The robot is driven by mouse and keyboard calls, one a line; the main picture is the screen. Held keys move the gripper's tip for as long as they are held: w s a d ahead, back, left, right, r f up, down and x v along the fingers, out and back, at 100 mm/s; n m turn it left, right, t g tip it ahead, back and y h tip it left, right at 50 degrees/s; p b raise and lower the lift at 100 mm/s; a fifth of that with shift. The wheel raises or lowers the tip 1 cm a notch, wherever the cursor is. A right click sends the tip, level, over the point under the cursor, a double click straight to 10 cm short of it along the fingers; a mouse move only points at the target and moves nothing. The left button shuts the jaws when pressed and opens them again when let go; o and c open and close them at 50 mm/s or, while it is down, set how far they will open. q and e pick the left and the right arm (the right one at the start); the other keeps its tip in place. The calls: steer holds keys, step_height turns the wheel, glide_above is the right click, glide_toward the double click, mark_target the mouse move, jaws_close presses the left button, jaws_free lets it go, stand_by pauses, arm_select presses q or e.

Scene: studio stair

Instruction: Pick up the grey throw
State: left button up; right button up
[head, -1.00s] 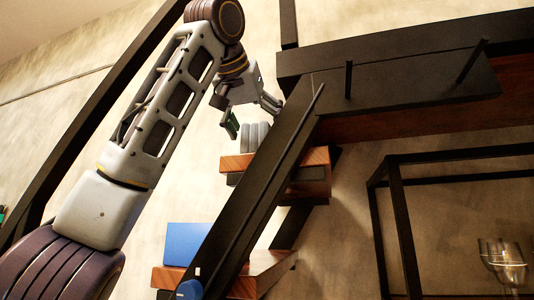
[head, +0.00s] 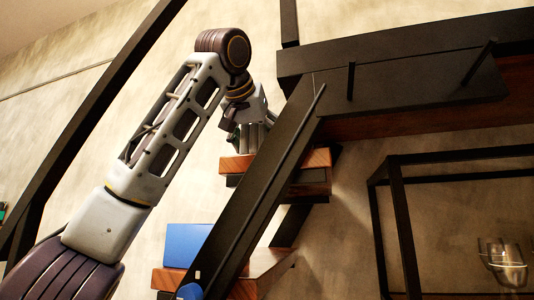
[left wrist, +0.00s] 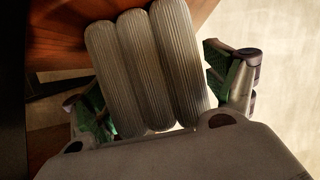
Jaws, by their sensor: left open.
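The grey throw (left wrist: 143,70) is a ribbed, rolled or folded bundle of three rolls. It rests on a wooden stair tread (head: 237,163). In the left wrist view it stands between the two green-padded fingers of my left gripper (left wrist: 155,95), which is open around it. A gap shows on the right side of the throw; on the left the finger is close and I cannot tell if it touches. In the head view the throw (head: 250,138) is mostly hidden behind my left gripper (head: 248,130). My right gripper is not in view.
A black sloping stair beam (head: 262,190) runs close to the right of the gripper. A blue box-like object (head: 186,245) stands on a lower tread. A black frame (head: 395,210) and a glass vessel (head: 507,265) are at the right. A dark rail (head: 85,120) slopes at the left.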

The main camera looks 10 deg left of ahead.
arm_select(q)
steer(key=c, duration=1.1)
steer(key=shift+c, duration=0.3)
